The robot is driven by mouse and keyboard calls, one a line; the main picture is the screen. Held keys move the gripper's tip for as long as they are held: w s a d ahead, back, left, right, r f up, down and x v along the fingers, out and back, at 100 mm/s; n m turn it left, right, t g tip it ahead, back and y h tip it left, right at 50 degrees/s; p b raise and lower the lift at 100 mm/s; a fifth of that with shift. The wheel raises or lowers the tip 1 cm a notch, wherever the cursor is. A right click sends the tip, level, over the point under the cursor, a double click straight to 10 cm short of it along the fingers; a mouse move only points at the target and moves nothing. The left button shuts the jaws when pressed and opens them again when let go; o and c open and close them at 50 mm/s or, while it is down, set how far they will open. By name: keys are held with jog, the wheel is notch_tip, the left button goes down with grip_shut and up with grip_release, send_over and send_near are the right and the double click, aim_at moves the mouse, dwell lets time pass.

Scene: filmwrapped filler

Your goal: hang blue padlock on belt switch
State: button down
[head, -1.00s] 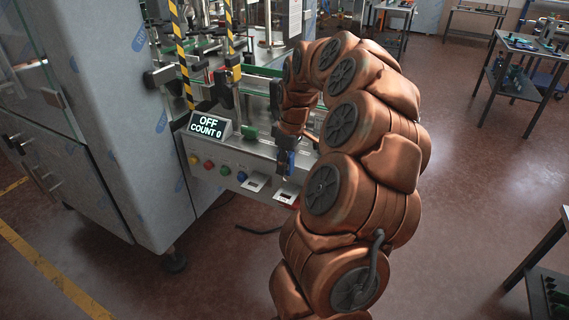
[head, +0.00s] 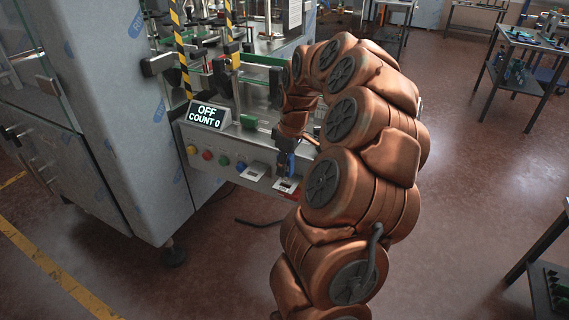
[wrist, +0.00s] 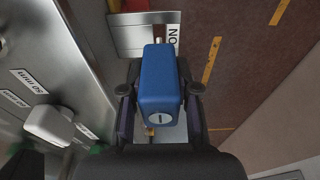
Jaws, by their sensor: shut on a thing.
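The blue padlock (wrist: 160,85) is held upright between the two dark fingers of my gripper (wrist: 158,100), its keyhole end toward the wrist camera. In the head view it is a small blue patch (head: 291,163) at my gripper (head: 286,160), in front of the machine's control panel. Beyond it in the wrist view is a pale switch plate (wrist: 128,36) lettered "ON", probably the belt switch. In the head view the plate (head: 287,186) is just below my gripper. Contact between them cannot be seen.
The panel carries coloured buttons (head: 222,160), a second pale plate (head: 254,171) and a display reading OFF, COUNT 0 (head: 209,116). A white knob (wrist: 50,125) is on the metal face at left in the wrist view. Open floor lies right of the panel.

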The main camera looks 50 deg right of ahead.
aim_at(290, 156)
jog(key=shift+f+b, duration=1.1)
jog(key=shift+f, duration=0.95)
jog(key=shift+f+b, duration=0.35)
jog(key=c, duration=0.8)
grip_release()
jog(key=shift+o, duration=0.2)
jog(key=shift+r, duration=0.1)
jog(key=r, duration=0.3)
jog(key=s+r, duration=0.1)
jog(key=r, duration=0.7)
jog(key=shift+s+d, duration=0.25)
jog(key=shift+d, duration=0.05)
jog(key=shift+s+r, duration=0.15)
jog(key=shift+r, duration=0.2)
jog(key=shift+a, duration=0.1)
